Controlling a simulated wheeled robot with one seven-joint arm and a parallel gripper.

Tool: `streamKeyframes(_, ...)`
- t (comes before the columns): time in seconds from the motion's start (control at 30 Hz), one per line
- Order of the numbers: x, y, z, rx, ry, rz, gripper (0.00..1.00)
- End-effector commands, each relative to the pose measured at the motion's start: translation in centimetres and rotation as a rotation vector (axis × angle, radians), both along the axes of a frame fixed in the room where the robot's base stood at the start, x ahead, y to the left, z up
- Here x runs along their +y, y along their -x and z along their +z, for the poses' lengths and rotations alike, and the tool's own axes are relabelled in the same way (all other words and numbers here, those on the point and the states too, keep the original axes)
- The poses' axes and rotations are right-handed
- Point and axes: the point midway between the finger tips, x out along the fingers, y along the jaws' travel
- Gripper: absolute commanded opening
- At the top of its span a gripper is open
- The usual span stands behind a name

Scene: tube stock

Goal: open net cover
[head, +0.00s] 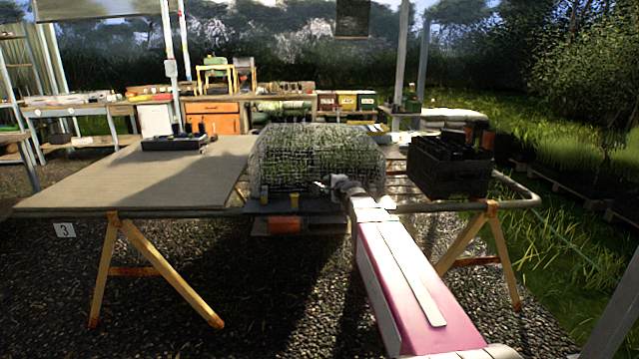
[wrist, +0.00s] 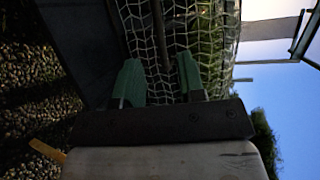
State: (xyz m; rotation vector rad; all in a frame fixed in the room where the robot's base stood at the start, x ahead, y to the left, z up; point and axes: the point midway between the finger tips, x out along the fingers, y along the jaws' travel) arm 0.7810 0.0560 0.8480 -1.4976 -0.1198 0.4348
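The net cover (head: 318,150) is a rounded, box-shaped frame with pale mesh, standing closed at the middle of the trestle table. Dim greenery shows through the mesh. My gripper (head: 325,187) is at the lower front edge of the cover, right of centre. In the wrist view, my gripper (wrist: 160,82) has two green fingertips spread apart. The mesh of the net cover (wrist: 205,28) is right before them. A thin dark bar (wrist: 160,35) of the cover runs between the fingers' lines. Whether either finger touches it I cannot tell.
A black crate (head: 450,165) with dark pots stands right of the cover. The tabletop (head: 130,180) to the left is mostly bare, with a dark tray (head: 178,142) at its back.

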Motion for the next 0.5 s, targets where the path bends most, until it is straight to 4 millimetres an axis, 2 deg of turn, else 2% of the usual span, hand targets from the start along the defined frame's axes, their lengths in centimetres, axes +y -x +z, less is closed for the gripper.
streamKeyframes(0.3,2.0,-5.4,-1.1,0.000,0.002,0.001,0.37)
streamKeyframes(0.5,3.0,-7.8,-1.7,0.001,0.002,0.002,0.37)
